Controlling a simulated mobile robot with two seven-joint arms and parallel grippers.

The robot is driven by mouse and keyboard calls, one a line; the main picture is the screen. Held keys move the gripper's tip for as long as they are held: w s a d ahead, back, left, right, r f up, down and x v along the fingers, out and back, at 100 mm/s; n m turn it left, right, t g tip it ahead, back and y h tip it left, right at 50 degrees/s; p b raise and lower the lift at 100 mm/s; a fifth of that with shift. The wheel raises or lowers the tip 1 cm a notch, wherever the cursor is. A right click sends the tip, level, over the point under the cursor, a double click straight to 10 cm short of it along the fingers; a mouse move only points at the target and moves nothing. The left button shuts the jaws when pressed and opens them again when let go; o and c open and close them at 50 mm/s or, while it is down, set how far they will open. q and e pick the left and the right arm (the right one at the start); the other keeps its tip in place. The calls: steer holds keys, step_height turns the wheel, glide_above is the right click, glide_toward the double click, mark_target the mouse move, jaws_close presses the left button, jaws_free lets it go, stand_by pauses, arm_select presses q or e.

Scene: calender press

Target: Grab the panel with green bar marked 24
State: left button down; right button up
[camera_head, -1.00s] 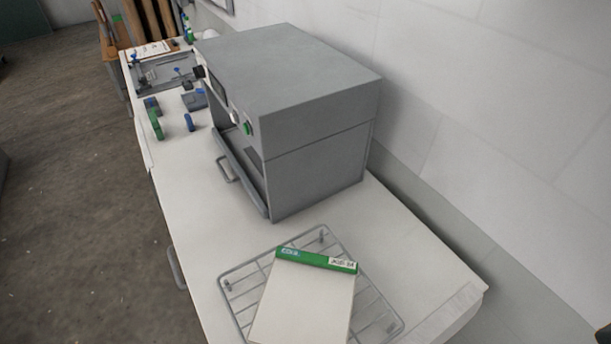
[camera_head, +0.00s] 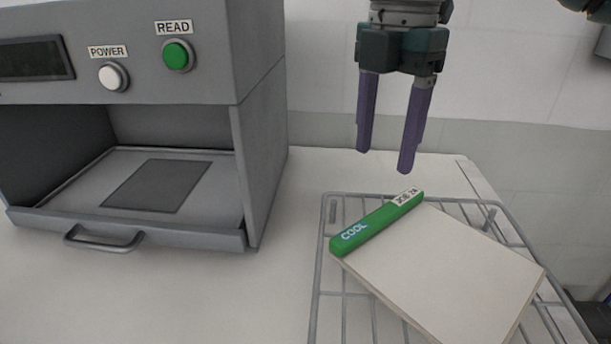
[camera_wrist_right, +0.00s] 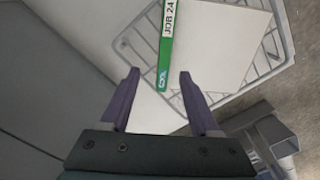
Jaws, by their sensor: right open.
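The cream panel (camera_head: 448,268) lies flat on a wire rack. Its green bar (camera_head: 376,222) runs along one edge, with the word COOL and a white label. In the right wrist view the label on the green bar (camera_wrist_right: 168,45) reads JOB 24, and the panel (camera_wrist_right: 217,50) extends to its right. My right gripper (camera_head: 386,162) is open and empty, fingers pointing down, above and behind the bar in the head view. In the right wrist view the bar's end lies between the fingertips (camera_wrist_right: 157,76) in the picture. My left gripper is not in view.
The wire rack (camera_head: 318,290) stands on the white bench (camera_head: 275,290). A grey press (camera_head: 262,130) with POWER and READ buttons stands to the left, its front open and its handled tray (camera_head: 105,236) showing. A pale wall stands behind. The bench between press and rack is clear.

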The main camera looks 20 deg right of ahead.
mark_target(383, 212)
steer(key=f, duration=0.3)
steer(key=shift+s+d+f, duration=0.1)
steer(key=shift+d+f, duration=0.15)
steer(key=f, duration=0.5)
steer(key=shift+s+d+f+p, duration=0.2)
steer(key=shift+s+f+p, duration=0.1)
jaws_close()
